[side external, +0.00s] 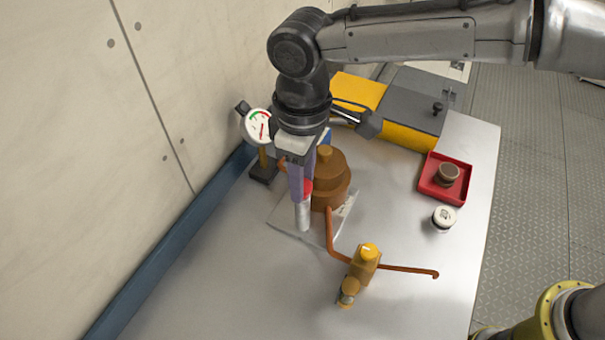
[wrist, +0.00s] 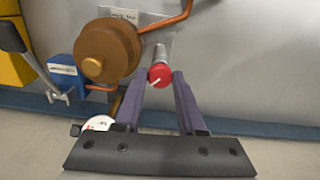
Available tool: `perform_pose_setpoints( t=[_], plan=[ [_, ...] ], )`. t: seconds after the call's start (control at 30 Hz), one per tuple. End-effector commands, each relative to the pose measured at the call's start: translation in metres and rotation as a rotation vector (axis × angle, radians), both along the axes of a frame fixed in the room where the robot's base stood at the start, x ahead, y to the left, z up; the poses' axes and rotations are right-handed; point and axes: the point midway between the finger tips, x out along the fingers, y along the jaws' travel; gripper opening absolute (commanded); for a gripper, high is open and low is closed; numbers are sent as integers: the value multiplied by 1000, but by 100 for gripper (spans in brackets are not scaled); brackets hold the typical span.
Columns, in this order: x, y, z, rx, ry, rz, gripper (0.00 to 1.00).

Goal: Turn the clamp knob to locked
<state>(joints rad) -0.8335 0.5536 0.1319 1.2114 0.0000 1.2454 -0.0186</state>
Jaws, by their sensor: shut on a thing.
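The red clamp knob (wrist: 160,75) tops a grey upright cylinder (side external: 303,217) and has a short white mark on its face, slanted in the wrist view. My gripper (wrist: 161,82) is shut on the knob, with one purple finger on each side of it. In the side view, my gripper (side external: 301,190) points down and its near finger hides most of the knob (side external: 308,186). The cylinder stands on a pale plate (side external: 283,218) beside a brown domed housing (side external: 326,172). A label (wrist: 120,14) on the plate is too small to read, so the locked mark cannot be made out.
A copper pipe (side external: 331,232) leads to a brass valve with a yellow cap (side external: 369,251). A gauge (side external: 257,126) stands by the wall. A red tray (side external: 430,190) and white-lidded jar (side external: 444,217) are at right, a yellow-grey case (side external: 412,100) behind. The front-left bench is clear.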

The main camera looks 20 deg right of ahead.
Motion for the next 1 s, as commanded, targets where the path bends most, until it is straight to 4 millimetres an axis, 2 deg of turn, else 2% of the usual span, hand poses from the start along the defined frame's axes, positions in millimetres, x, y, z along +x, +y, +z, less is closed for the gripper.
perform_pose_setpoints(
  t=[0.6, 1.0],
  plan=[
    [0, 1, 2, 4, -3, -558, 0],
    [1, 0, 2, 5, -2, -759, 0]
  ],
)
